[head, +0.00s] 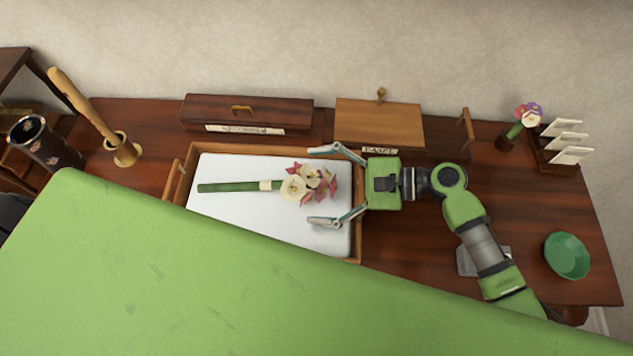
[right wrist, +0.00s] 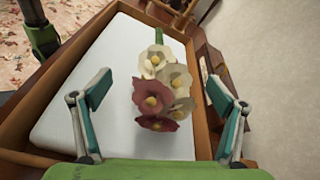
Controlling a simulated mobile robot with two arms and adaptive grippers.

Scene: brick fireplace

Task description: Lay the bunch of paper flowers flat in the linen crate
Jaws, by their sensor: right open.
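The bunch of paper flowers (head: 308,184) lies on its side on the white linen (head: 240,215) in the wooden crate (head: 357,240). Its green stem points left and its cream and dark red heads are at the right. My right gripper (head: 318,186) is open, its fingers on either side of the flower heads and apart from them. In the right wrist view the flowers (right wrist: 163,95) show between the open fingers, with the linen (right wrist: 95,85) beneath. My left gripper is not in view.
Behind the crate stand a dark lidded box (head: 247,110) and a lighter wooden box (head: 378,122). A mortar with a pestle (head: 124,150) is at the left. A small flower vase (head: 507,138), a letter rack (head: 558,150) and a green bowl (head: 566,256) are at the right.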

